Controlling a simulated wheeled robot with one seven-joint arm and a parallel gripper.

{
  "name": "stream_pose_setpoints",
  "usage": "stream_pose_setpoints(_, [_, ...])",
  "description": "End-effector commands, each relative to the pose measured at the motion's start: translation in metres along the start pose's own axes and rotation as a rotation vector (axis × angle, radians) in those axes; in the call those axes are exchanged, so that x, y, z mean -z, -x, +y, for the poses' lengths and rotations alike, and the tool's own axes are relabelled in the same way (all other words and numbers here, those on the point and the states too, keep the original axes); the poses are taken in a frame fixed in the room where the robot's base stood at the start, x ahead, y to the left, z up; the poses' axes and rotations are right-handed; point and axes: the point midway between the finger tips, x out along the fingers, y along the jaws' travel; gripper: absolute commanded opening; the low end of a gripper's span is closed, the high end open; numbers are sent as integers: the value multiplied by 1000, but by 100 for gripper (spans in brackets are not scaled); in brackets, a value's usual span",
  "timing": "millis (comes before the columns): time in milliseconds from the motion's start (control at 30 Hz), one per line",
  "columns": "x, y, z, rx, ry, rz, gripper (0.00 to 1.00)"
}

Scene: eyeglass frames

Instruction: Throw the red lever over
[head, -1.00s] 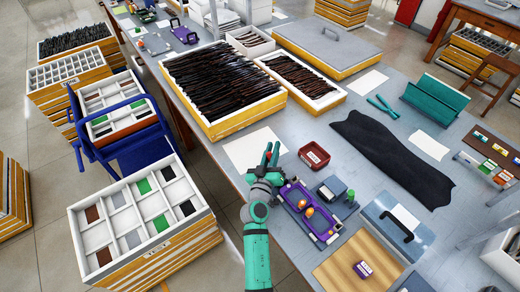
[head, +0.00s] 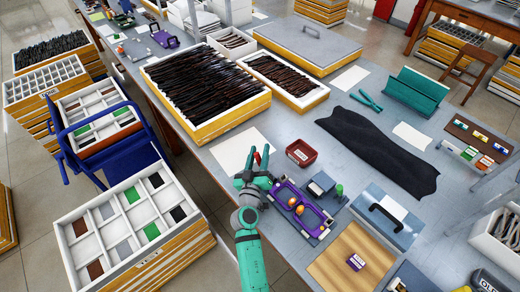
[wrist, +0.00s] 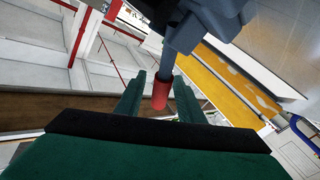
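The red lever is a grey rod with a red grip (wrist: 160,95), coming from a dark grey body (wrist: 207,25) in the wrist view. The red grip sits between my gripper's two green fingers (wrist: 158,100), with narrow gaps seeming to show on both sides. The fingers are apart, and I see no clear contact. In the head view my gripper (head: 255,170) is over the near edge of the workbench, and a small red part (head: 257,158) shows at its fingers. The lever's base is hidden there by my gripper.
A purple fixture (head: 284,188) with orange knobs stands just right of my gripper, with a dark red tray (head: 301,152) behind it. White paper (head: 229,150) lies to the left. A large compartment crate (head: 195,236) stands left of the bench.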

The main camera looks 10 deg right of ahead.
Motion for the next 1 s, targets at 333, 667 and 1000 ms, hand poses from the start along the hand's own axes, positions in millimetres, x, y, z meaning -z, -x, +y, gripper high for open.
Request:
stream_pose_setpoints(333, [0, 60, 1, 1, 2, 1, 35])
stream_pose_setpoints(667, [0, 91, 1, -1, 0, 2, 35])
stream_pose_setpoints(1000, [1, 92, 1, -1, -1, 2, 23])
